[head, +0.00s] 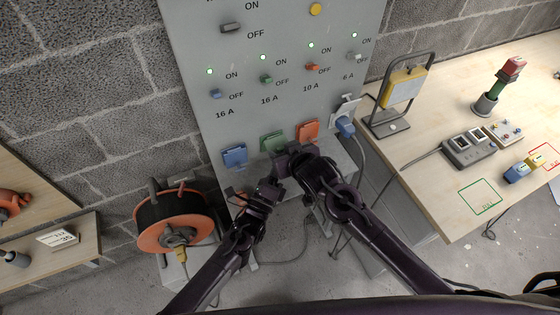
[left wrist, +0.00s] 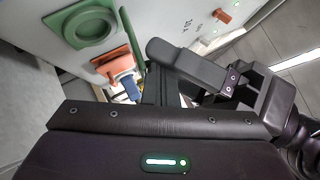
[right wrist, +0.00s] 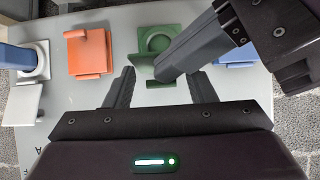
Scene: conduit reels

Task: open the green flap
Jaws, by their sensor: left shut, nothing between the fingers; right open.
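The green flap (head: 272,141) is on the panel's lower row, between a blue and an orange flap. In the right wrist view the round green socket (right wrist: 156,40) shows uncovered, and the flap seems swung outward; its exact angle is unclear. The socket also shows in the left wrist view (left wrist: 88,26). My left gripper (head: 277,162) is shut and empty; its fingertips are close to the green part in the right wrist view, contact unclear. My right gripper (head: 294,150) is open, its fingers (right wrist: 162,76) spread in front of the green flap with nothing held.
The orange flap (head: 307,131) and blue flap (head: 234,155) flank it closely. A blue plug (head: 345,126) sits in the white socket at right. A cable reel (head: 174,220) stands left, a workbench (head: 440,200) right. My grippers are very close together.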

